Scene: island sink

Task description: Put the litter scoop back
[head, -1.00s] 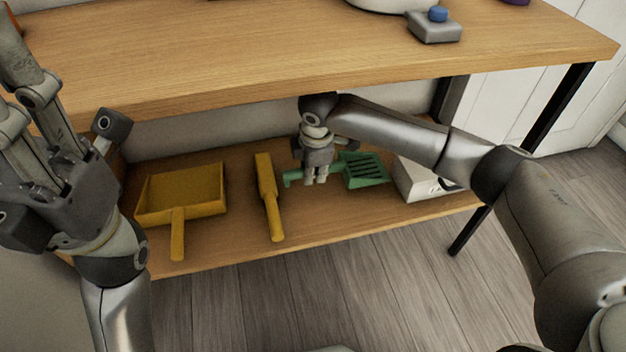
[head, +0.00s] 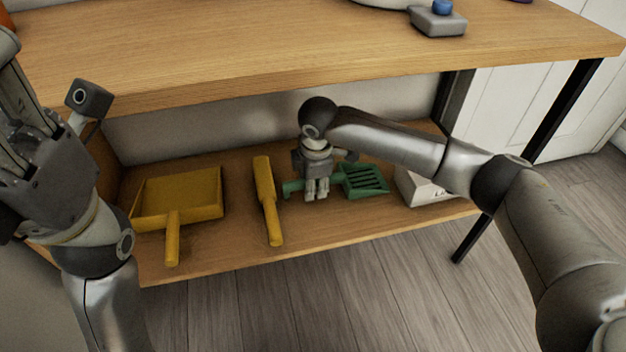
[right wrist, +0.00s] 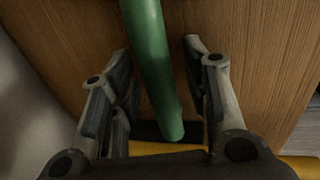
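The green litter scoop (head: 366,181) lies on the lower wooden shelf, its slotted head to the right and its handle to the left. My right gripper (head: 317,194) points down over the handle. In the right wrist view, the green handle (right wrist: 154,65) runs between the two fingers of the right gripper (right wrist: 163,85). The fingers are apart, with a gap visible on the right side of the handle. My left gripper (head: 25,95) is raised at the left edge, partly cut off and away from the scoop; its finger opening is unclear.
On the lower shelf (head: 330,228), a yellow dustpan (head: 178,194) and a yellow brush (head: 267,200) lie left of the scoop. A white box (head: 424,187) stands to its right. The wooden top (head: 270,60) overhangs the shelf, with a black leg (head: 520,160) at right.

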